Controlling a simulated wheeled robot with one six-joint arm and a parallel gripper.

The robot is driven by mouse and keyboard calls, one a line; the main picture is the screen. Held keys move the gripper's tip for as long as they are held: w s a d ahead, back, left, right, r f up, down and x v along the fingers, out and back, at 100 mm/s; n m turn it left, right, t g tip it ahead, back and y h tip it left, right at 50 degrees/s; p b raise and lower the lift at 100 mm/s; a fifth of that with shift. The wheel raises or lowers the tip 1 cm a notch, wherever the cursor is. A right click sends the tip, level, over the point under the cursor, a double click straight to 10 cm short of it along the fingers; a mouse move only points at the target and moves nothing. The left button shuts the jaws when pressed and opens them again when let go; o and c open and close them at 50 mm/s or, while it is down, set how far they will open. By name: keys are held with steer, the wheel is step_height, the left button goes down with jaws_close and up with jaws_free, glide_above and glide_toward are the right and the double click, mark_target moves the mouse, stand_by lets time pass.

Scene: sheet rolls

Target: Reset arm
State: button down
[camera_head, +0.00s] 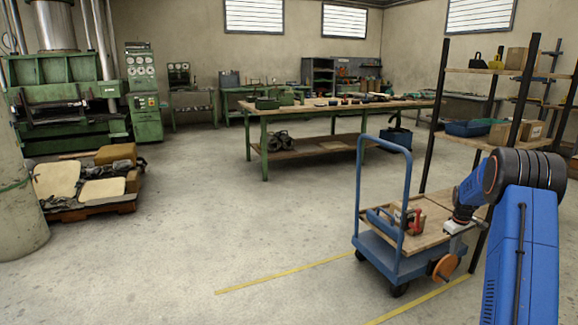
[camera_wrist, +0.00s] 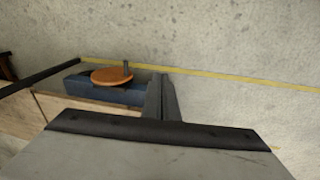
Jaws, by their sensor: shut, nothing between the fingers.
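My gripper (camera_wrist: 160,92) is shut and empty in the wrist view, its dark fingers pressed together near the middle. In the head view my gripper (camera_head: 453,247) points down at the right edge of a blue platform cart (camera_head: 376,251), with my blue arm coming in from the right. An orange disc with a short dark knob (camera_wrist: 111,76) is at the blue edge of the cart, left of the fingers in the wrist view. The disc (camera_head: 445,267) also shows just below my gripper in the head view. Whether they touch is unclear.
A shelf rack (camera_head: 480,137) stands behind my arm. A long green workbench (camera_head: 340,109) is farther back. Yellow lines (camera_head: 285,273) mark the floor. The floor left of the cart is clear.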

steer(key=s+a+r+m+t, duration=0.1)
steer(key=s+a+r, duration=0.6)
steer(key=a+r, duration=0.3)
steer(key=s+a+r, duration=0.7)
steer(key=a+r, duration=0.3)
steer(key=r, duration=0.1)
steer(key=s+a+r+m+t, duration=0.1)
steer(key=s+a+r, duration=0.2)
steer(key=s+a, duration=0.35)
steer(key=s+a+r, duration=0.3)
steer(key=s+a, duration=0.1)
steer(key=s, duration=0.5)
steer(key=s+a+f, duration=0.1)
steer(key=s+a, duration=0.2)
steer(key=s, duration=0.5)
steer(key=s+a+f+m+t+y, duration=0.1)
steer(key=s+a+f, duration=0.1)
steer(key=s, duration=0.6)
steer(key=s+a+f, duration=0.1)
steer(key=s+a, duration=0.3)
steer(key=s, duration=0.3)
steer(key=shift+s+f+m+t, duration=0.3)
steer(key=shift+s+m, duration=0.1)
